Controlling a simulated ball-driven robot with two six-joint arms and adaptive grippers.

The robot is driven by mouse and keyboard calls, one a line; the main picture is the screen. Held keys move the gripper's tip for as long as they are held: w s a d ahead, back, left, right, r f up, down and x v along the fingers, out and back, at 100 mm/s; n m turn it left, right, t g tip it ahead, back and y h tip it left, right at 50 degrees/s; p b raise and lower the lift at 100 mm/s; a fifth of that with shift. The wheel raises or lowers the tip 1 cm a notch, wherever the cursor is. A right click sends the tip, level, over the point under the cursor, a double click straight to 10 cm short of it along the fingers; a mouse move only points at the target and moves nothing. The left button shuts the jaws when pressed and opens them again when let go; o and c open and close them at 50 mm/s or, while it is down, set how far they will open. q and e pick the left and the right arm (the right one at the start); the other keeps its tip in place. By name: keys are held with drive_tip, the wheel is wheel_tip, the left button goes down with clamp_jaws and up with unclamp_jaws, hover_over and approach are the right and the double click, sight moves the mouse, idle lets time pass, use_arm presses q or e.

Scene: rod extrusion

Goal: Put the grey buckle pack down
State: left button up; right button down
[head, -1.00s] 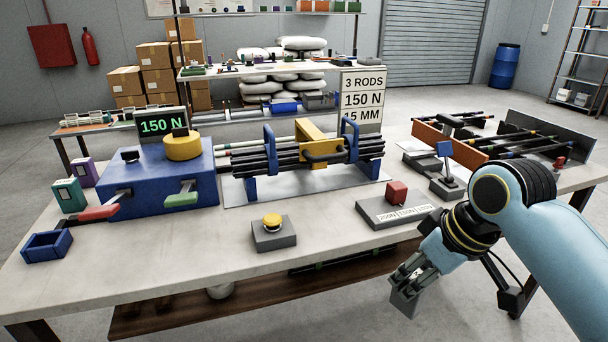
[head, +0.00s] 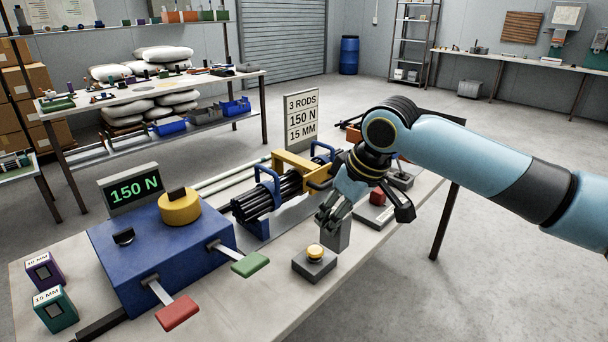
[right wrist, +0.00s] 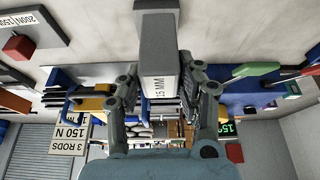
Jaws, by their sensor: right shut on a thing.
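The grey buckle pack (head: 335,237) is a small block hanging from my right gripper (head: 338,212) above the table. In the right wrist view the pack (right wrist: 159,45) shows a pale side with a label that seems to read 15 MM. The two fingers of my right gripper (right wrist: 165,88) are on either side of it and shut on it. In the head view it is just behind the yellow button box (head: 315,265); its exact height over the table (head: 270,305) is hard to tell. My left gripper is not in view.
A purple pack (head: 43,272) and a teal pack (head: 55,310) stand at the table's left. The blue machine (head: 165,255) has a red lever (head: 178,313) and a green lever (head: 250,264). The rod bundle (head: 268,200) and a red block (head: 377,197) are near my right gripper.

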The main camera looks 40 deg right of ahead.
drive_tip(key=w+a+f, duration=0.2)
drive_tip(key=a+f, duration=0.1)
drive_tip(key=w+a+f, duration=0.2)
drive_tip(key=w+f, duration=0.1)
drive_tip(key=w+a+f, duration=0.2)
drive_tip(key=a+f, duration=0.1)
drive_tip(key=shift+w+a+f, duration=0.15)
drive_tip(key=shift+a+f, duration=0.2)
drive_tip(key=shift+f, duration=0.35)
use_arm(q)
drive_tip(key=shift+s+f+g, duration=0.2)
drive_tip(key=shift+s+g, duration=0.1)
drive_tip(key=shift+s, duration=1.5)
use_arm(e)
drive_tip(key=shift+f, duration=0.1)
drive_tip(key=c, duration=1.2)
unclamp_jaws()
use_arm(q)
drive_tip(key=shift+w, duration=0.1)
use_arm(e)
drive_tip(key=shift+o, duration=0.2)
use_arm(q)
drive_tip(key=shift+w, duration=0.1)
